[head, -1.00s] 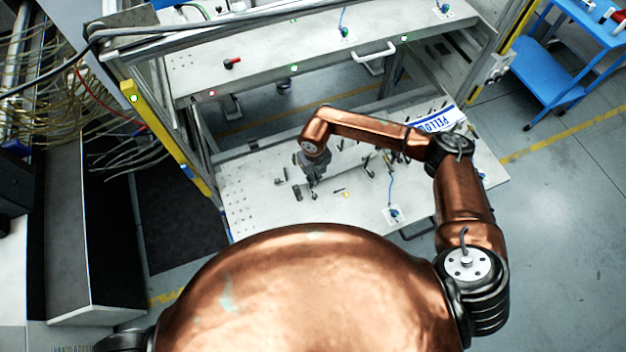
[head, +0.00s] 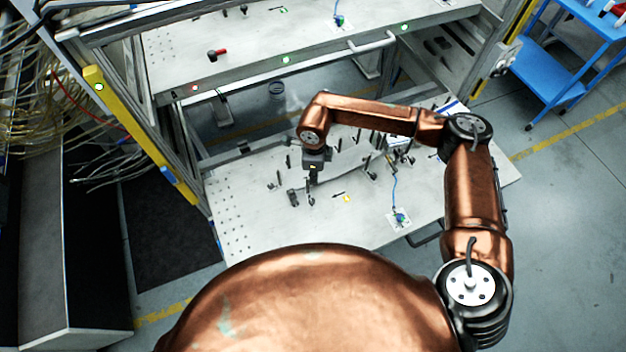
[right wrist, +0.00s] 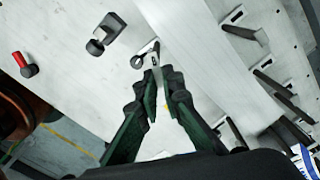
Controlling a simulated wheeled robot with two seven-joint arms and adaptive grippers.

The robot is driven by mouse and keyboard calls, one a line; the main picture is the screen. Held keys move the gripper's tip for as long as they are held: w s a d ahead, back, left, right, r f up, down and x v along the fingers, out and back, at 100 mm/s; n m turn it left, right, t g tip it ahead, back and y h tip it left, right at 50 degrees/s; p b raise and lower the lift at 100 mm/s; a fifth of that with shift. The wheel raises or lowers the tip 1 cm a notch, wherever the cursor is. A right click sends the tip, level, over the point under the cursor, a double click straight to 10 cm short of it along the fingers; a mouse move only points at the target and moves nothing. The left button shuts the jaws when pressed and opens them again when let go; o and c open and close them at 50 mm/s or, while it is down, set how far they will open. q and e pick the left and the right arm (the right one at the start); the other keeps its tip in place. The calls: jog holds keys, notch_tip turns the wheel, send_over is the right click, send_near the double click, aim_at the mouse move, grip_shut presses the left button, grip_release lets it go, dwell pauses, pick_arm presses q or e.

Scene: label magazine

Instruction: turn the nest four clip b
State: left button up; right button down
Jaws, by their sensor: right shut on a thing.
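My right gripper (head: 311,190) reaches down to the lower white plate (head: 245,205) in the head view. In the right wrist view its two dark, green-sided fingers (right wrist: 160,76) are closed around a thin grey lever, the clip (right wrist: 155,62). The clip stands at the edge of a long flat pale strip (right wrist: 205,60). I cannot read any mark telling which nest or clip it is. The fingers hide part of the lever. My left gripper is not in view.
A black clamp block (right wrist: 105,34) and a red-handled part (right wrist: 22,64) stand beside the fingers. Several dark clips (right wrist: 285,95) line the strip's right side. An upper white shelf (head: 240,70) hangs behind my arm. A blue cart (head: 545,75) stands far right.

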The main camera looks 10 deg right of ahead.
jog(key=shift+w+n+b, duration=0.25)
jog(key=shift+n+b, duration=0.6)
jog(key=shift+n, duration=0.25)
jog(key=shift+w+n+b, duration=0.2)
jog(key=shift+n+b, duration=0.65)
jog(key=shift+n, duration=0.25)
jog(key=c, duration=2.1)
grip_release()
notch_tip(320, 180, up, 12)
jog(key=shift+r, duration=0.1)
